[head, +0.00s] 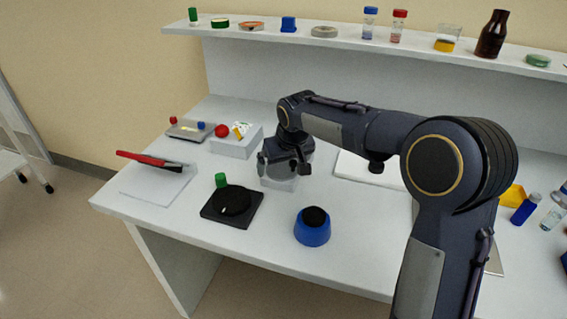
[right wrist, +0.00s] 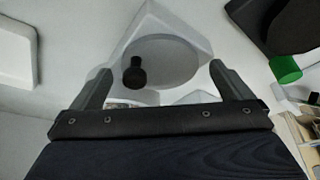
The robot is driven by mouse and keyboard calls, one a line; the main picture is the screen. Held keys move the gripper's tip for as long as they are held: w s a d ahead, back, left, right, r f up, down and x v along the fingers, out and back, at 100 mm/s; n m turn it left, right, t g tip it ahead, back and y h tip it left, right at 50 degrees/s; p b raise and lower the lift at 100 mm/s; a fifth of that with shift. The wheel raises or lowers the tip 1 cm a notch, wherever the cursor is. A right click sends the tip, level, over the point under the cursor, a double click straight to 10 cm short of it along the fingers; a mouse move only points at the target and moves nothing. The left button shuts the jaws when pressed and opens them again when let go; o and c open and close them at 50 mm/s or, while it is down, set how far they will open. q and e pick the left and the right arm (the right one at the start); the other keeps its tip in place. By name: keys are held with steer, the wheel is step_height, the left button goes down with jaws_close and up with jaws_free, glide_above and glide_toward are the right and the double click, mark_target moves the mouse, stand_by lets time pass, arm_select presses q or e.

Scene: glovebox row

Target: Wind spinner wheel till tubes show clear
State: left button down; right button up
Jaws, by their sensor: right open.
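A white block-like base (head: 280,184) stands on the bench under my right gripper (head: 284,165), which hides most of it. In the right wrist view this base (right wrist: 190,35) carries a pale grey round wheel (right wrist: 165,58) with a black knob (right wrist: 134,73) near its edge. It seems to be the spinner. My right gripper is open, and in the right wrist view its fingers (right wrist: 160,78) lie on both sides of the knob, not shut on it. I see no tubes in the spinner, so their clarity cannot be told. My left gripper is out of view.
A black square device (head: 248,213) with a green knob (head: 221,180) stands left of the spinner. A blue pot (head: 312,232) with a black top stands in front. A white box (head: 232,148) is behind left. Capped vials (head: 398,27) stand on the shelf.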

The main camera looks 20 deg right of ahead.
steer(key=c, duration=1)
steer(key=m, duration=0.1)
steer(key=m+h, duration=0.1)
steer(key=m, duration=0.2)
steer(key=shift+a+h+p, duration=0.3)
steer(key=shift+h+p, duration=0.1)
steer(key=m, duration=0.2)
steer(key=m+g+h+p, duration=0.1)
steer(key=m, duration=0.2)
steer(key=shift+w+a+r+h, duration=0.1)
steer(key=shift+w+a+h, duration=0.05)
steer(key=shift+h, duration=0.15)
steer(key=m+p, duration=0.1)
steer(key=m, duration=0.1)
steer(key=m+g+h+p, duration=0.1)
steer(key=m, duration=0.1)
steer(key=shift+w+a+m, duration=0.1)
steer(key=shift+w+m, duration=0.1)
steer(key=shift+m, duration=0.1)
steer(key=shift+w+m+g+h+p, duration=0.1)
steer(key=shift+m+g+h+p, duration=0.2)
steer(key=shift+m+g+p, duration=0.8)
steer(key=shift+m, duration=0.7)
